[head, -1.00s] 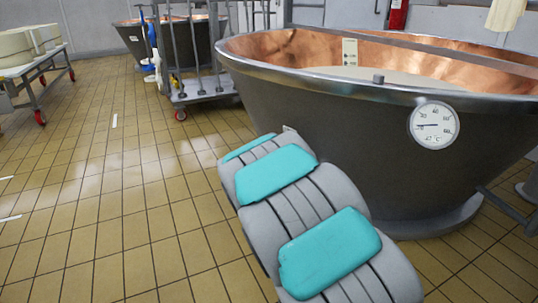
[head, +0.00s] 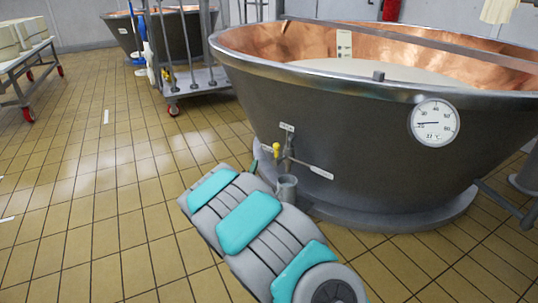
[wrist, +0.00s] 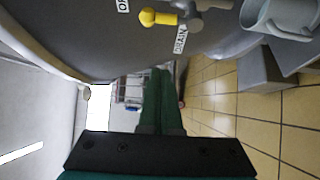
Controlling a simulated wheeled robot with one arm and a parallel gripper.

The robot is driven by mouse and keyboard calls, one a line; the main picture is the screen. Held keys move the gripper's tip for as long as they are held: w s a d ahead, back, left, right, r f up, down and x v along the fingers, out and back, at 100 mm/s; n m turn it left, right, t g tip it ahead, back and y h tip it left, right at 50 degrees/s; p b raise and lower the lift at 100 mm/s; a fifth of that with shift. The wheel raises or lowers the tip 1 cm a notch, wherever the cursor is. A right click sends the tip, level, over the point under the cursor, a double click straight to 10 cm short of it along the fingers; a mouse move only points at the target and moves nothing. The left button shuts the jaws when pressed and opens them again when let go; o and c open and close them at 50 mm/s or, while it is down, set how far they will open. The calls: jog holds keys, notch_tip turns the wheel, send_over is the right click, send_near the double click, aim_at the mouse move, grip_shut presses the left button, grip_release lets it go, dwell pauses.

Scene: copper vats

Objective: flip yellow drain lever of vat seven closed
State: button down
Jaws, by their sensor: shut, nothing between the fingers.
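The large copper-lined vat (head: 340,130) stands at right in the head view; I see no vat number that I can read. Its yellow lever knob (head: 276,149) is low on the front wall, above a grey drain spout (head: 287,187). In the wrist view the yellow knob (wrist: 158,17) is near the top edge, between a partly cut label starting "OP" (wrist: 123,5) and a "DRAIN" label (wrist: 180,40). My gripper (head: 254,166) is just left of and below the knob in the head view, apart from it. Its dark green fingers (wrist: 160,75) are shut and empty.
A dial gauge (head: 435,122) is on the vat's upper wall. A wheeled metal rack (head: 192,80) stands behind at left, and a table with white rounds (head: 25,50) is at far left. The tiled floor (head: 90,180) at left is clear.

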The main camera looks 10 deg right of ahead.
aim_at(277, 154)
jog(key=w+d+b, duration=0.2)
jog(key=w+d, duration=0.4)
jog(key=shift+w+d, duration=0.25)
jog(key=shift+w, duration=0.15)
dwell(0.8)
jog(key=shift+s+d+p, duration=0.2)
jog(key=shift+p, duration=0.15)
dwell(0.8)
